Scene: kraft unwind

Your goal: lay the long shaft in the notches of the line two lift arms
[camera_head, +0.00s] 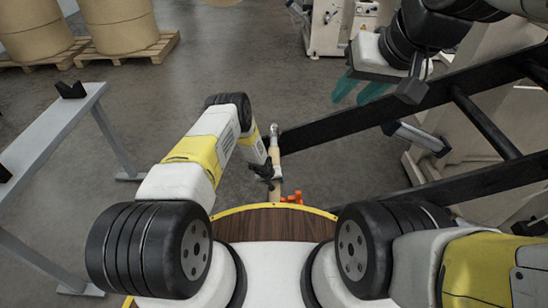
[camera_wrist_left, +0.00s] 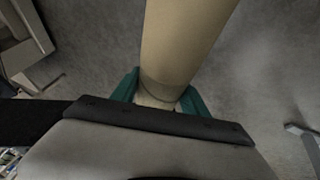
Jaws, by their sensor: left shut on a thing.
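A tan cylindrical piece, seemingly part of the long shaft (camera_head: 275,155), shows foreshortened in the head view, with a metal tip at its far end. My left gripper (camera_head: 267,172) is shut on it; in the left wrist view the tan cylinder (camera_wrist_left: 185,40) lies between teal fingers. The lift arms are two black beams, a far one (camera_head: 330,124) and a near one (camera_head: 470,185). The shaft's far part is beside the far beam's left end; I cannot tell whether they touch. The notches are not clear. My right gripper (camera_head: 359,92) is open and empty above the far beam.
A grey stand (camera_head: 45,140) with black V-blocks is at the left. Brown rolls (camera_head: 122,22) stand on pallets behind. A silver cylinder (camera_head: 415,137) lies between the beams. A small orange part (camera_head: 292,198) is near the shaft's lower end. Floor at centre left is clear.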

